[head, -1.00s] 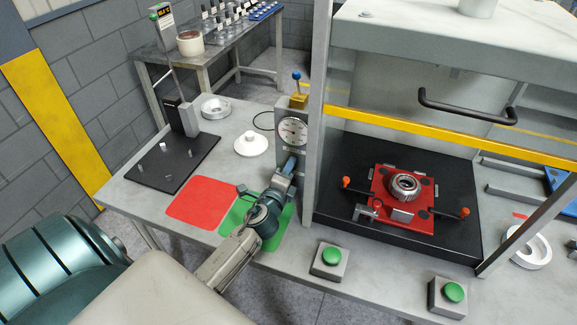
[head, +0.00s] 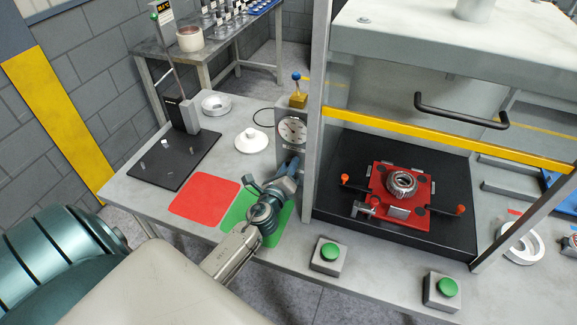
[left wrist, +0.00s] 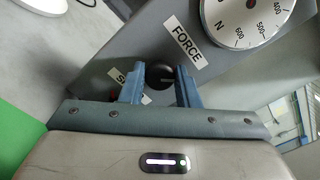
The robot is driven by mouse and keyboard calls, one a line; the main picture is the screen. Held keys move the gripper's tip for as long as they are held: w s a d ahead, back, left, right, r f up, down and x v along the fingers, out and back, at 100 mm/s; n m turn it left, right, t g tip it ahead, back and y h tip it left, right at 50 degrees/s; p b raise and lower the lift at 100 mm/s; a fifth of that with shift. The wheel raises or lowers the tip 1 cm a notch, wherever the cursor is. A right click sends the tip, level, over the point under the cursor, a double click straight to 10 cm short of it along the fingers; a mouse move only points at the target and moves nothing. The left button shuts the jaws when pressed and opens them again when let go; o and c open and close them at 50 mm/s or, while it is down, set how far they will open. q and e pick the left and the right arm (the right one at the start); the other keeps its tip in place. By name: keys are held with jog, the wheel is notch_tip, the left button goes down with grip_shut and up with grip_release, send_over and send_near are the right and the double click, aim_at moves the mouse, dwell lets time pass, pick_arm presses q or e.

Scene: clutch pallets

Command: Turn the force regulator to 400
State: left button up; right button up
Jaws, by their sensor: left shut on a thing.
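The force regulator is a small black round knob (left wrist: 159,75) on a grey box (head: 286,160), between a FORCE label (left wrist: 184,42) and another, partly hidden label. My left gripper (left wrist: 160,88) has its two blue fingers on either side of the knob and is shut on it. In the head view the left gripper (head: 291,168) is against the front of the box, and the knob is hidden there. A white round gauge (head: 292,130) sits above it; the wrist view shows part of its scale (left wrist: 245,20) with 400, 500 and 600. I cannot read the needle. My right gripper is not in view.
The press frame's post (head: 316,120) stands close to the right of the box. A red fixture (head: 385,203) sits inside the press. Two green buttons (head: 330,252) (head: 447,288) are at the front edge. Red (head: 204,198) and green mats lie left and below.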

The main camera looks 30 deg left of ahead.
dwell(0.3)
pick_arm(q)
jog(key=o, duration=1)
jog(key=shift+c, duration=0.2)
jog(key=b+v, duration=0.3)
jog(key=v, duration=0.7)
jog(key=shift+s, duration=0.4)
